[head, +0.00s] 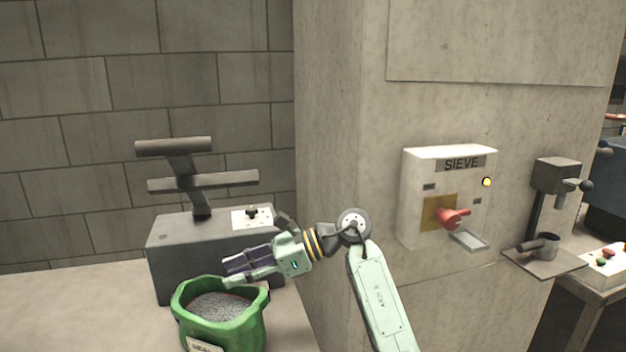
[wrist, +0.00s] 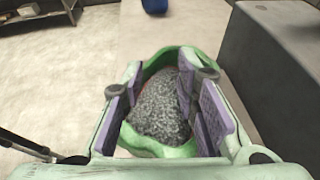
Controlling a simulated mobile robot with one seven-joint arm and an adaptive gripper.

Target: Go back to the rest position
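My gripper (head: 240,268) is at the end of my pale green arm, just above the right rim of a green sack (head: 222,324) in the head view. In the wrist view my gripper (wrist: 160,95) has its two purple-padded fingers spread apart, with nothing held between them. The green sack (wrist: 150,149) lies beyond the fingers, open at the top and full of grey granules (wrist: 162,108). Whether a finger touches the sack's rim cannot be told.
A grey machine (head: 195,250) with two horizontal bars stands behind the sack. A white box marked SIEVE (head: 420,205), with a red handle (head: 452,217), is on the concrete pillar. A dispenser (head: 557,175) with a dark cup (head: 548,243) is at the right.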

